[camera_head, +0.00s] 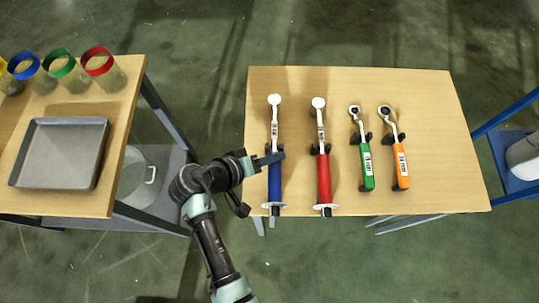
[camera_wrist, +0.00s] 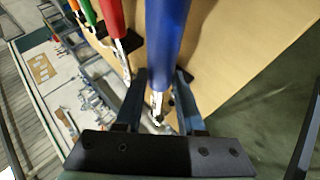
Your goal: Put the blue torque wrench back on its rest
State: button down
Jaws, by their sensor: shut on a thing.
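The blue torque wrench (camera_head: 274,187) is in line with the other tools at the left of the wooden table, its silver head toward the far edge and its handle toward the near edge. My gripper (camera_head: 270,160) reaches it from the left and is shut on it near the top of the blue handle. In the wrist view the blue handle (camera_wrist: 166,40) and silver shaft pass between the two fingers (camera_wrist: 160,85). The gripper hides the wrench's rest in the head view, so I cannot tell whether the wrench touches it.
A red torque wrench (camera_head: 323,178), a green ratchet (camera_head: 366,165) and an orange ratchet (camera_head: 401,165) lie on black rests to the right. The wooden table (camera_head: 440,130) is clear at its right. A grey tray (camera_head: 60,153) and colour-rimmed jars stand on the left table.

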jog(key=shift+f+b, duration=0.6)
jog(key=shift+f, duration=0.2)
